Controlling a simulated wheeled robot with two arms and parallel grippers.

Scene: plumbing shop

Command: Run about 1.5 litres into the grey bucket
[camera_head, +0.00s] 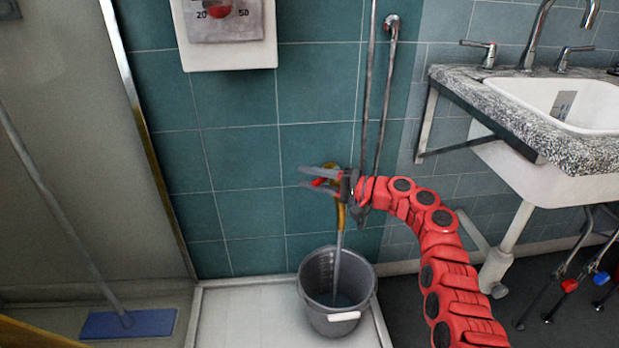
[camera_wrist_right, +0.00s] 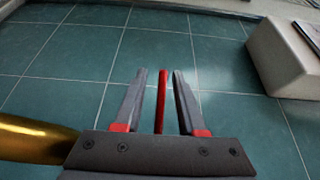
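The grey bucket (camera_head: 314,290) stands upright on the white tray under the brass tap (camera_head: 341,215). A stream of water (camera_head: 337,258) runs from the tap's spout into the bucket, and some water shows low inside it. My right gripper (camera_head: 303,176) is at the tap, with its two fingers spread around the red lever. In the right wrist view the red lever (camera_wrist_right: 162,100) stands between the fingers of my gripper (camera_wrist_right: 159,73), with a gap on each side. The exact water level is hard to read. My left gripper is not in view.
A white shower unit (camera_head: 228,55) hangs on the teal tiled wall. A sink with a speckled counter (camera_head: 455,85) is at the right. A mop with a blue head (camera_head: 130,323) stands at the left. The white tray (camera_head: 240,318) is clear left of the bucket.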

